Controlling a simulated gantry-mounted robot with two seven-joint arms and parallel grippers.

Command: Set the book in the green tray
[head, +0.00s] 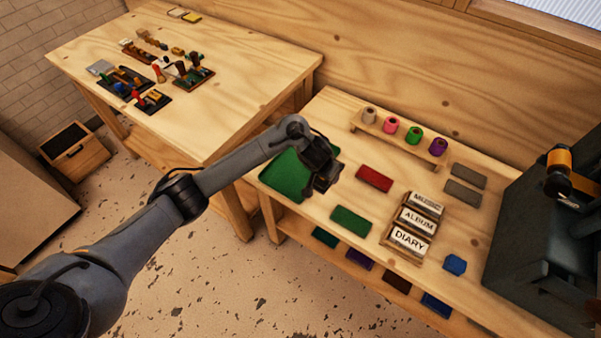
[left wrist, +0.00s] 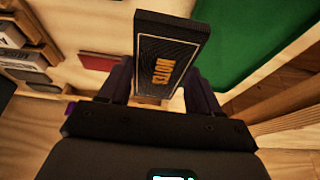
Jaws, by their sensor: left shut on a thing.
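The book (left wrist: 170,50) is dark, with orange lettering on its cover. In the left wrist view my left gripper (left wrist: 160,88) is shut on it, one finger on each side. The green tray (left wrist: 245,45) lies to the right of the book in that view. In the head view the green tray (head: 287,178) is at the left end of the right-hand table. My left gripper (head: 322,178) is above the tray's right side and hides part of it. The held book is hard to tell from the dark gripper there. My right gripper is not in view.
A red block (head: 374,179) and a green block (head: 351,219) lie right of the tray. A rack (head: 398,140) of coloured rolls stands behind. Another table (head: 190,105) holds small items.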

